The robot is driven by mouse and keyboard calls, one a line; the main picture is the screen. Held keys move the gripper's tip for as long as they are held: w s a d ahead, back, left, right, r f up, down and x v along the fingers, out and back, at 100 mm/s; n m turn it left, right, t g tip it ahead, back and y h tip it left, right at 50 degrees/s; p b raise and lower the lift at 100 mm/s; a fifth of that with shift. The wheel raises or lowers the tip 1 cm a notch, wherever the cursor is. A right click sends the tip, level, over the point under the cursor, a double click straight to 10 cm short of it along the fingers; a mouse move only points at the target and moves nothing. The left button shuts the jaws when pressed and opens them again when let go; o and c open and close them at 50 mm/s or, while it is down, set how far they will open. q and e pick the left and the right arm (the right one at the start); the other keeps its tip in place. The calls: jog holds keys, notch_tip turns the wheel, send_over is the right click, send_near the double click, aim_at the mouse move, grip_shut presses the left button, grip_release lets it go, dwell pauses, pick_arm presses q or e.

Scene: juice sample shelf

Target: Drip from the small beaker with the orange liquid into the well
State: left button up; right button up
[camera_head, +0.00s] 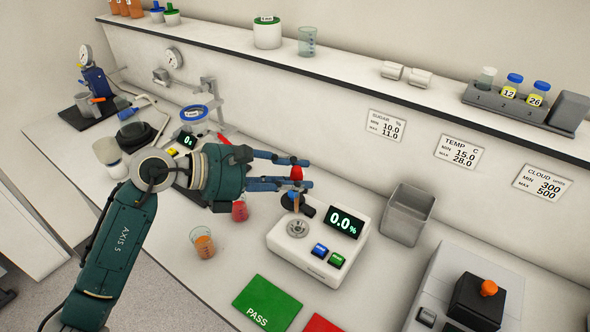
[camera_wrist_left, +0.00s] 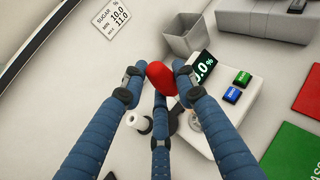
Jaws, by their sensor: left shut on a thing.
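My left gripper (camera_head: 301,173) is shut on a red bulb (camera_head: 297,172), which looks like the top of a dropper. The left wrist view also shows the bulb (camera_wrist_left: 161,77) between the fingertips; its lower part is hidden. The gripper hovers behind and above the white meter (camera_head: 283,243), whose display reads 0.0%. The well (camera_head: 297,228), a round metal spot, is on the meter's left side. The small beaker with orange liquid (camera_head: 203,246) stands upright on the bench, left of the meter and apart from the gripper. My right gripper is not in view.
A red container (camera_head: 239,211) stands below the gripper. A grey open bin (camera_head: 407,215) is right of the meter. A green PASS mat (camera_head: 267,303) and a red mat (camera_head: 322,323) lie in front. A shelf (camera_head: 340,80) runs along the back.

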pick_arm(q)
jog(key=shift+s+d, duration=0.1)
jog(key=shift+d, duration=0.15)
jog(key=shift+f, duration=0.1)
jog(key=shift+s+a+f+b, duration=0.1)
jog(key=shift+f+b, duration=0.55)
jog(key=shift+f, duration=0.9)
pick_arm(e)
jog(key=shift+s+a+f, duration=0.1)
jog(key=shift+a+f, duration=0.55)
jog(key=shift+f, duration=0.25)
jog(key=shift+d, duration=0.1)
pick_arm(q)
jog(key=shift+o, duration=0.8)
grip_shut()
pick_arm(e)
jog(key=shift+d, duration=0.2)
